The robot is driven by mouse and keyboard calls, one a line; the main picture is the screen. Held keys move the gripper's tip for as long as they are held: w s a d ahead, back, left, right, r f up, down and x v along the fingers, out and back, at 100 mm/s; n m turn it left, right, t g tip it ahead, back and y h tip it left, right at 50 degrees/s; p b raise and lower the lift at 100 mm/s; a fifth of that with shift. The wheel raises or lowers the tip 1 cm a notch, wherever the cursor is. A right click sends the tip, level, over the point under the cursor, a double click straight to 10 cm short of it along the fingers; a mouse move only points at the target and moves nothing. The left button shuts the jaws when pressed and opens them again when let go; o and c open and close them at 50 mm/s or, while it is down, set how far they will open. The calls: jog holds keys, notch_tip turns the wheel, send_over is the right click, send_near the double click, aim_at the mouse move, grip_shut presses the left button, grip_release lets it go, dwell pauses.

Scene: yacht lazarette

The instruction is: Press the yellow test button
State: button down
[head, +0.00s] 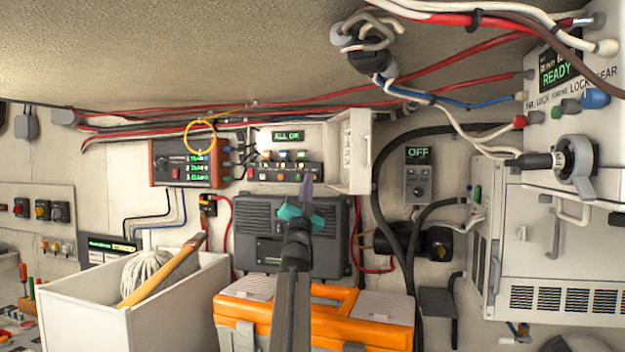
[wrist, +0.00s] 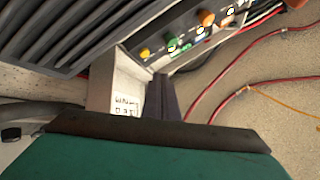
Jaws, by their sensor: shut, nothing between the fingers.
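The yellow button (wrist: 144,52) shows in the wrist view on a dark control panel, beside a green button. The panel (head: 284,172) is in the middle of the head view, under a small screen reading "ALL OK"; its button colours are hard to tell there. My gripper (head: 306,188) has dark purple fingers and a teal body, and is in front of the panel's lower right part. In the wrist view the finger tips (wrist: 161,80) are shut and empty, just below and right of the yellow button in the picture. I cannot tell the gap in depth.
A white open cover (head: 353,150) stands out at the panel's right. A dark ribbed unit (head: 250,222) is below the panel. An orange toolbox (head: 370,325) and a white bin (head: 85,310) stand in front. Red cables (wrist: 235,82) run nearby.

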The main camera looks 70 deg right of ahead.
jog(key=shift+a, duration=1.25)
jog(key=shift+s, duration=0.1)
